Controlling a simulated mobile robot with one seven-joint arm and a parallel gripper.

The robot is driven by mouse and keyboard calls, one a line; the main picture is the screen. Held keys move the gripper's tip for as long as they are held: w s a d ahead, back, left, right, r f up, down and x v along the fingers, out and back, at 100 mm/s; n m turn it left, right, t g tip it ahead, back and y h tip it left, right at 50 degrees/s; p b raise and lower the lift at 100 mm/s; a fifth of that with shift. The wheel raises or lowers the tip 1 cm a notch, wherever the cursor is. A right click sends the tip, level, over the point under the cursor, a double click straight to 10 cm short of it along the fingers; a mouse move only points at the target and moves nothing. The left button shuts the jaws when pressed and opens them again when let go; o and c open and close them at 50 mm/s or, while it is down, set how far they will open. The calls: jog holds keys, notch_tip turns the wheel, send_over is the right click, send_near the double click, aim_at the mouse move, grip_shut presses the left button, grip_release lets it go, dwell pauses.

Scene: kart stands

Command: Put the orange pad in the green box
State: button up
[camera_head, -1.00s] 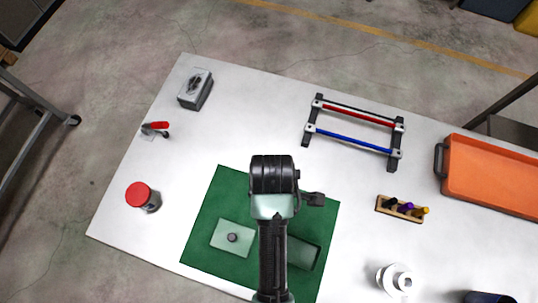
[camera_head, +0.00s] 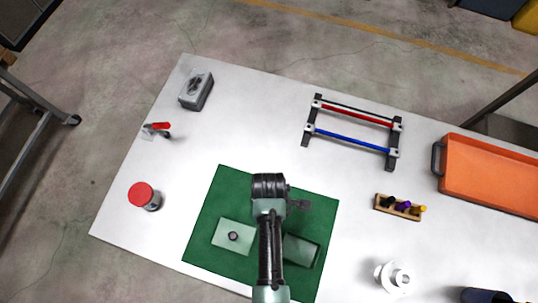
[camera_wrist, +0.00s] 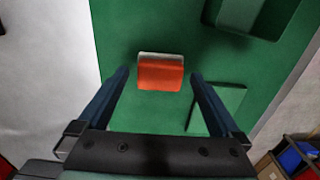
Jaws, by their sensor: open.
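The orange pad (camera_wrist: 161,76) lies on the green mat (camera_wrist: 125,25) in the wrist view, with a pale strip along its far edge. My gripper (camera_wrist: 159,76) is open and empty, its dark blue fingers on either side of the pad in the picture; I see no contact. In the head view my arm hides the pad. The green box (camera_head: 303,251) stands on the mat, partly behind my arm; it also shows cut off at the top right of the wrist view (camera_wrist: 268,24).
A red-capped jar (camera_head: 141,194) and a red-handled clamp (camera_head: 158,127) stand left of the mat. A rack with red and blue bars (camera_head: 352,137), a small wooden holder (camera_head: 398,208), a white spool (camera_head: 392,277) and an orange tray (camera_head: 490,178) are right. The upper middle table is clear.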

jog(key=shift+f, duration=0.3)
jog(key=c, duration=1.5)
